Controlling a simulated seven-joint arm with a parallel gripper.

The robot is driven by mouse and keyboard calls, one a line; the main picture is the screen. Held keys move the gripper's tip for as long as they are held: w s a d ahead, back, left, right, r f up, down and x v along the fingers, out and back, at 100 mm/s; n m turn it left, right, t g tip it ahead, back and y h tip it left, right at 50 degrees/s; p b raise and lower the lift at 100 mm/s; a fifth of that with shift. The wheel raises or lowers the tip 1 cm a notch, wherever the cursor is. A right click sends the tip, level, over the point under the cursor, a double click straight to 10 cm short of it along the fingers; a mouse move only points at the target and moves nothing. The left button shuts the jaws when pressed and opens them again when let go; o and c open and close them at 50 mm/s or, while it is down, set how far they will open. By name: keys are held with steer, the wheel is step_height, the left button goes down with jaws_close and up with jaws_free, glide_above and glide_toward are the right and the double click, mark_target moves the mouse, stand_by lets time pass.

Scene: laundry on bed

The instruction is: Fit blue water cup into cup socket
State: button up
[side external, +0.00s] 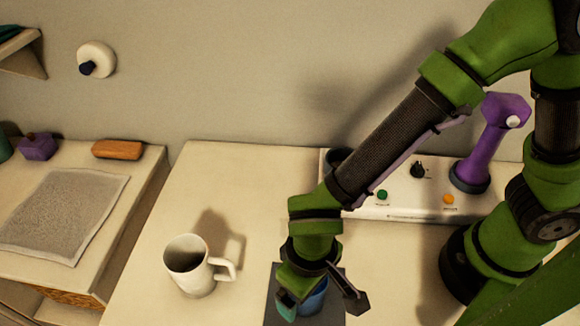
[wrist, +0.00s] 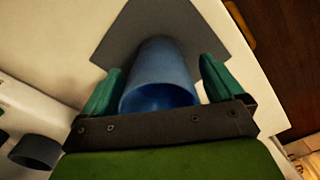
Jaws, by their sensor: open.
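The blue water cup (side external: 315,299) stands on a dark grey square mat (side external: 334,312), partly hidden behind my gripper in the side view. In the wrist view the cup (wrist: 160,78) sits between the two teal fingers, its open rim towards the camera. My gripper (wrist: 160,68) is open, with a finger on each side of the cup and a small gap visible at the right. In the side view my gripper (side external: 301,300) points down at the cup. A dark round holder (side external: 338,157), possibly the cup socket, is on the white console, partly hidden by my arm; it also shows in the wrist view (wrist: 36,151).
A white mug (side external: 192,268) stands left of the mat. The white console (side external: 400,197) at the back bears knobs and a purple handheld device (side external: 487,145). A grey cloth (side external: 65,215) lies on the left surface. The table between mug and console is clear.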

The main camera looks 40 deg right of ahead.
steer(key=shift+f, duration=0.5)
steer(key=c, duration=1.1)
steer(key=shift+r, duration=0.1)
steer(key=shift+c, duration=0.2)
